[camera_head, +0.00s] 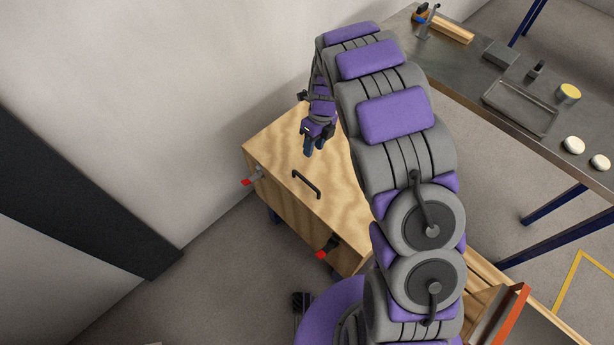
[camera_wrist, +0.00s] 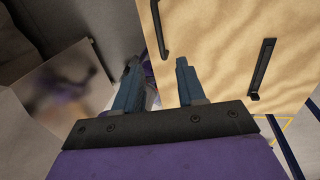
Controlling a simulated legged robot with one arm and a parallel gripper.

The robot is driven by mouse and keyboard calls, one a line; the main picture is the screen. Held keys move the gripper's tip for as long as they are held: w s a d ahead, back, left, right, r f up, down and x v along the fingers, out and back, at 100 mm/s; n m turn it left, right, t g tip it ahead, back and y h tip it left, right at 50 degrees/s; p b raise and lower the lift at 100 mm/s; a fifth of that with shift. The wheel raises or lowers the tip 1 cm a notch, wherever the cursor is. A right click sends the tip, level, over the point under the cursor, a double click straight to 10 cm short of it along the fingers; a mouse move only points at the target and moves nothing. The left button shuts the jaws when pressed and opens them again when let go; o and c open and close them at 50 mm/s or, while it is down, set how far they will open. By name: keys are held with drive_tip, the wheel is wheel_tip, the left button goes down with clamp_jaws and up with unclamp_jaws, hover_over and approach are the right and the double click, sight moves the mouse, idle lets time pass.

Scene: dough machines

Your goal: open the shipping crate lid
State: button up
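The shipping crate is a pale plywood box, and its lid (camera_head: 276,150) lies flat and shut. A black bar handle (camera_head: 306,184) sits on the lid near the front edge. Two dark latches with red tips, a left one (camera_head: 247,182) and a right one (camera_head: 321,254), stick out from the front side. My gripper (camera_head: 309,150) hangs over the lid, behind the handle. In the wrist view my gripper (camera_wrist: 158,66) has its blue-grey fingers apart with nothing between them. The lid (camera_wrist: 215,45) shows there with two black bars, one (camera_wrist: 160,30) ahead of the fingers and another (camera_wrist: 262,68) at right.
A grey wall (camera_head: 140,70) stands close behind and left of the crate. A metal workbench (camera_head: 470,75) with a tray (camera_head: 519,107) and small jars is at the right. My arm hides the crate's right part. Floor is clear in front of the crate.

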sight(306, 180)
drive_tip(key=f+b, duration=0.1)
drive_tip(key=f, duration=0.3)
drive_tip(key=s+a+f+b, duration=0.1)
drive_tip(key=f, duration=0.4)
drive_tip(key=s+a+f+b, duration=0.1)
drive_tip(key=f, duration=0.4)
drive_tip(key=shift+f, duration=0.2)
clamp_jaws()
